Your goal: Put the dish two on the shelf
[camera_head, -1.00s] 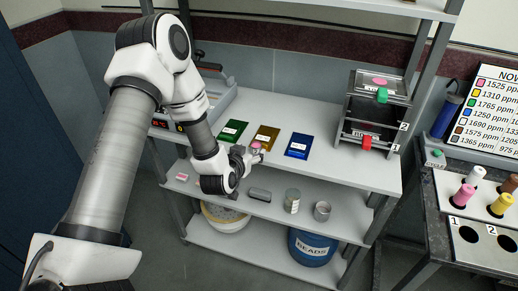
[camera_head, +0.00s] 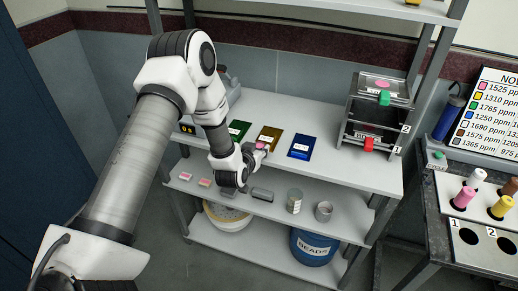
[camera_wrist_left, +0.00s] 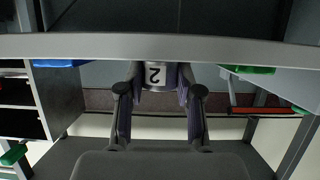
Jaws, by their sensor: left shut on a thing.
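My left gripper (camera_head: 258,152) is shut on dish two (camera_head: 260,146), a small round piece with a pink top. In the left wrist view the dish's side (camera_wrist_left: 155,75) shows an upside-down "2" between the two fingers (camera_wrist_left: 160,95). My right gripper is not in view.
A green card (camera_head: 238,129) and a blue card (camera_head: 300,147) lie on the board. A dark rack (camera_head: 377,118) with green and red handles stands at right. The lower board holds pink-topped pieces (camera_head: 185,176), a can (camera_head: 294,201) and a cup (camera_head: 323,211). The board's right front is clear.

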